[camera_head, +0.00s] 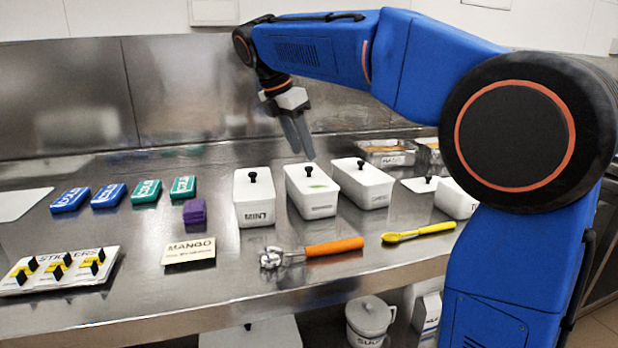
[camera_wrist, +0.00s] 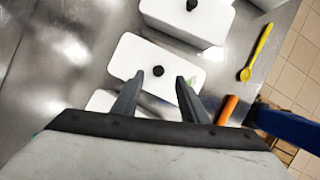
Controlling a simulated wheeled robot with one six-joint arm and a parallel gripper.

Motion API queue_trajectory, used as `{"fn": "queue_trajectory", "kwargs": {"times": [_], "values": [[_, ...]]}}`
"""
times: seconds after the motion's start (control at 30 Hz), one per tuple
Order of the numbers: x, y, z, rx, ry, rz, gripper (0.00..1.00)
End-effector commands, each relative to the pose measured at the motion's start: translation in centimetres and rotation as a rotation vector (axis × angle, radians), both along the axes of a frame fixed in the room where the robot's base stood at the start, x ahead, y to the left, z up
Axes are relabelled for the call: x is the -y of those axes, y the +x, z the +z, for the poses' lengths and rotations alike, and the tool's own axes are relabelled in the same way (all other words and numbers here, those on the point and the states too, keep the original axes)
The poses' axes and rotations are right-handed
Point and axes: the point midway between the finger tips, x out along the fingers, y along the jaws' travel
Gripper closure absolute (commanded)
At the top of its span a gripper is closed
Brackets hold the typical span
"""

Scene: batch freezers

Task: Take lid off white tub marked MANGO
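A white lidded tub (camera_head: 313,200) with a black knob and a green mark on its lid stands in the middle of a row of three; its front label is too small to read. The tub on its left (camera_head: 254,205) reads MINT. The label of the tub on its right (camera_head: 364,187) is unclear. A card reading MANGO (camera_head: 189,252) stands on the counter in front. My gripper (camera_head: 304,155) is open and empty, pointing down above the middle tub. In the wrist view that tub's lid knob (camera_wrist: 158,71) appears between the open fingertips.
An orange-handled scoop (camera_head: 333,247) and a yellow spoon (camera_head: 419,232) lie in front of the tubs. Blue and green packs (camera_head: 108,195), a purple block (camera_head: 194,211) and a sticker board (camera_head: 59,269) are left. Another white tub (camera_head: 455,199) is partly hidden by my arm.

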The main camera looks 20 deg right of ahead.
Motion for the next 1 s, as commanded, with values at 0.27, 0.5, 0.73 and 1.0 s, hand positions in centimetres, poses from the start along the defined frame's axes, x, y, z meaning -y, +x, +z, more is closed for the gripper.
{"fn": "queue_trajectory", "kwargs": {"times": [0.27,0.5,0.73,1.0], "values": [[0.8,0.4,-2.1,-0.002,-0.001,-0.001,0.60],[1.8,0.9,-4.7,-0.001,0.000,-0.001,0.60],[1.9,1.0,-5.1,0.001,0.000,0.000,0.60],[1.9,1.0,-5.1,0.001,0.000,0.000,1.00]]}}
